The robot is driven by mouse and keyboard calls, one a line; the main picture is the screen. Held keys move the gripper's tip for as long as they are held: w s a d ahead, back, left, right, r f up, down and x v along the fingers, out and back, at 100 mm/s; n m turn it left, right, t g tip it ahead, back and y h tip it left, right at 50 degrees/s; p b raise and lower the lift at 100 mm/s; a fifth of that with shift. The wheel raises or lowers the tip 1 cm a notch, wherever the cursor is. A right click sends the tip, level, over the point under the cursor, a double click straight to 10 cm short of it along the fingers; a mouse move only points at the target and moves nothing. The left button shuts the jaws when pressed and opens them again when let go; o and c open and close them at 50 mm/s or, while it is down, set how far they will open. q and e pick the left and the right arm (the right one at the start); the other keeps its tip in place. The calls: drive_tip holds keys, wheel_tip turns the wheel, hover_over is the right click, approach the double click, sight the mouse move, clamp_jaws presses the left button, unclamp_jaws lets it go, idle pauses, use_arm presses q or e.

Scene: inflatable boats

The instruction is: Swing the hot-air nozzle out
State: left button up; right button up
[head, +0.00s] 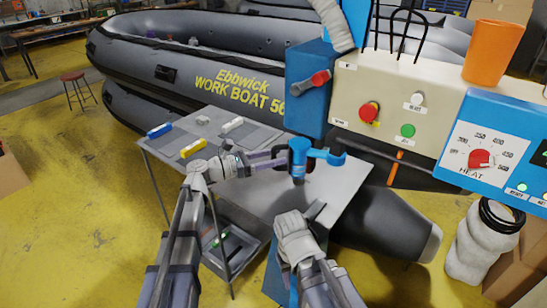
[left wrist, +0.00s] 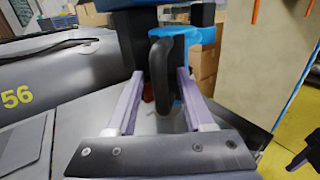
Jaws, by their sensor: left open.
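The hot-air nozzle assembly (head: 300,148) is blue, with a short arm reaching right, and stands over the grey work table. In the left wrist view its blue part (left wrist: 203,36) shows behind a black upright handle (left wrist: 160,75). My left gripper (head: 279,158) reaches in from the left at the blue assembly. It is open, its two pale purple fingers on either side of the handle, with gaps visible in the left wrist view (left wrist: 160,88). My right gripper (head: 314,212) is low over the table's front edge; its jaws are hard to make out.
A control panel (head: 385,110) with a red knob, a green button and a blue heat dial box (head: 500,150) stands at right. A grey inflatable boat (head: 190,70) lies behind the table (head: 262,198). Small blue, yellow and white-topped items lie on the table's left.

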use_arm(q)
clamp_jaws()
idle(1.3)
